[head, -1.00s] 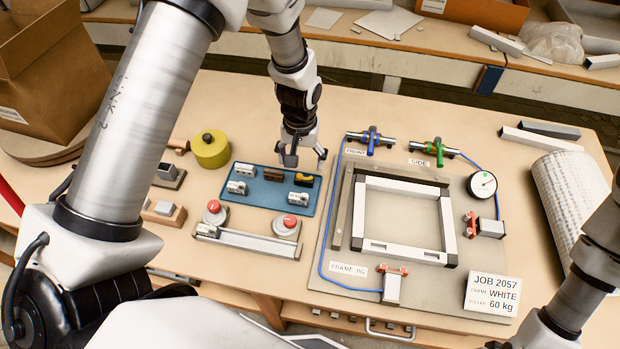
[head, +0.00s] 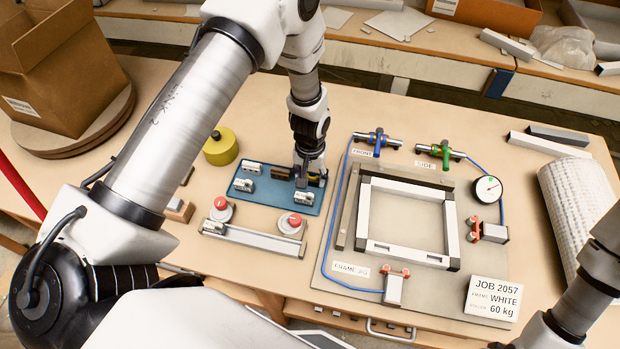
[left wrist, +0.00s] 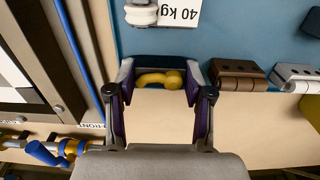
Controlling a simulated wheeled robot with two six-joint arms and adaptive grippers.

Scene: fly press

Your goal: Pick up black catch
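The black catch (left wrist: 158,78), dark with a yellow lever, sits at the right end of the back row on the blue tray (head: 237,189). In the head view it is mostly hidden by my left gripper (head: 311,181), which points down over it. In the left wrist view my left gripper (left wrist: 160,88) is open, with its fingers at the two ends of the catch. Whether they touch it I cannot tell. My right arm shows at the lower right, but its gripper is out of view.
The frame jig with a white frame (head: 452,225) is close on the right. Two red buttons (head: 220,203) stand in front. A yellow round object (head: 221,149) is at left.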

